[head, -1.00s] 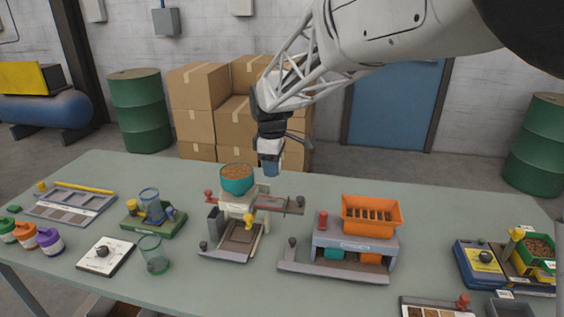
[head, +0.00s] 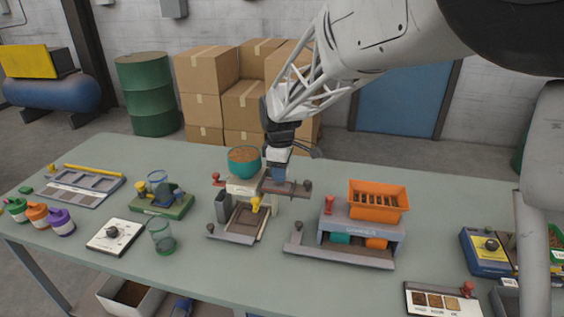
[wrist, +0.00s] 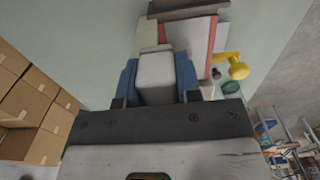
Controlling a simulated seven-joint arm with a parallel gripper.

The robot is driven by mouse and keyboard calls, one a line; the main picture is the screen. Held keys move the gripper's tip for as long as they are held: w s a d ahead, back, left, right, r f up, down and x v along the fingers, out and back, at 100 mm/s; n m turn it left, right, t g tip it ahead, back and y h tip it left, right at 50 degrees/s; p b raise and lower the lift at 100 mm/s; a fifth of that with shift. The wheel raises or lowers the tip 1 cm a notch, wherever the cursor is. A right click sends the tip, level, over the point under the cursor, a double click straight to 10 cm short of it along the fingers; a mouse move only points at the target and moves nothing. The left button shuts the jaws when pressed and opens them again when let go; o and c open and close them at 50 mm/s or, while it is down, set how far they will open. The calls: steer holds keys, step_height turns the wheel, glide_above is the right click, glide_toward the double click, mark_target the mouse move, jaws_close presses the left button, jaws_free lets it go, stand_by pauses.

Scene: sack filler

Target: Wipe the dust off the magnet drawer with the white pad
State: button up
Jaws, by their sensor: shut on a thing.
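The sack filler (head: 243,186) stands mid-table with a teal bowl of brown grains (head: 244,161) on top. A flat dark drawer with a knob, apparently the magnet drawer (head: 289,189), sticks out to its right. My gripper (head: 277,172) points down over the drawer's inner end, close to the filler. In the wrist view its blue fingers are shut on the white pad (wrist: 156,76). I cannot tell whether the pad touches the drawer. Dust is too small to make out. A yellow knob (wrist: 233,66) shows right of the pad.
An orange hopper machine (head: 376,207) stands to the right of the filler. A green-based device (head: 162,201), a clear cup (head: 162,237) and a white dial plate (head: 114,236) stand to the left. The table behind the machines is largely clear.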

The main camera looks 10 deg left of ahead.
mark_target(278, 188)
steer(key=shift+s+f, duration=0.4)
steer(key=shift+s, duration=0.25)
steer(key=shift+s+r, duration=0.1)
steer(key=shift+s, duration=0.3)
steer(key=shift+s+f, duration=0.25)
steer(key=shift+s, duration=0.4)
steer(key=shift+w+r, duration=0.35)
steer(key=shift+r, duration=0.15)
steer(key=shift+w+f, duration=0.2)
steer(key=shift+w, duration=0.3)
steer(key=shift+w+f, duration=0.15)
steer(key=shift+w, duration=0.35)
steer(key=shift+w+r, duration=0.1)
steer(key=shift+w, duration=0.25)
steer(key=shift+s+d, duration=0.1)
steer(key=shift+s, duration=0.1)
steer(key=shift+s+f, duration=0.2)
steer(key=shift+s, duration=0.5)
steer(key=shift+s+r, duration=0.2)
steer(key=shift+s, duration=0.15)
steer(key=shift+s+f, duration=0.25)
steer(key=shift+s, duration=0.4)
steer(key=shift+w+r, duration=0.3)
steer(key=shift+w, duration=0.45)
steer(key=shift+w+f, duration=0.1)
steer(key=shift+w, duration=0.2)
steer(key=shift+w+f, duration=0.25)
steer(key=shift+w, duration=0.55)
step_height(278, 188, up, 2)
steer(key=shift+r, duration=3.15)
